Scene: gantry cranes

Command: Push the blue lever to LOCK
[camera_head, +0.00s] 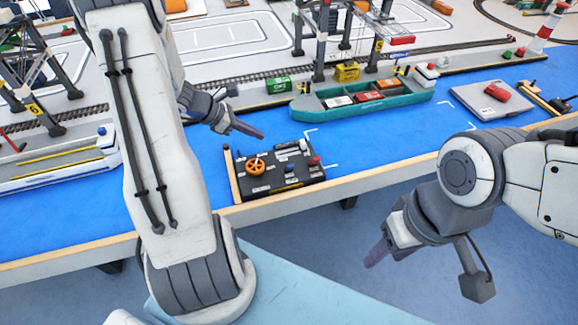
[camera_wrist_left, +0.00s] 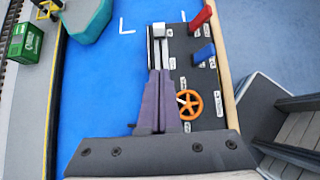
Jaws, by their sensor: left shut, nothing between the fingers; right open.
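The blue lever (camera_head: 290,167) stands on a black control panel (camera_head: 290,184) at the front of the blue table. In the left wrist view the blue lever (camera_wrist_left: 203,54) is between the red lever (camera_wrist_left: 201,17) and the orange wheel (camera_wrist_left: 189,104). The white labels beside it are too small to read. My left gripper (camera_head: 260,135) is shut and empty, above the panel's far side. In its wrist view the fingertips (camera_wrist_left: 160,72) lie left of the blue lever, apart from it. My right gripper (camera_head: 376,256) is open and empty, off the table's front edge.
A white-knobbed slider (camera_wrist_left: 158,30) is on the panel by my left fingertips. A wooden strip (camera_wrist_left: 222,60) edges the panel. A teal ship (camera_head: 330,110) with containers lies behind. A grey tray (camera_head: 480,105) is at the right. Blue surface right of the panel is clear.

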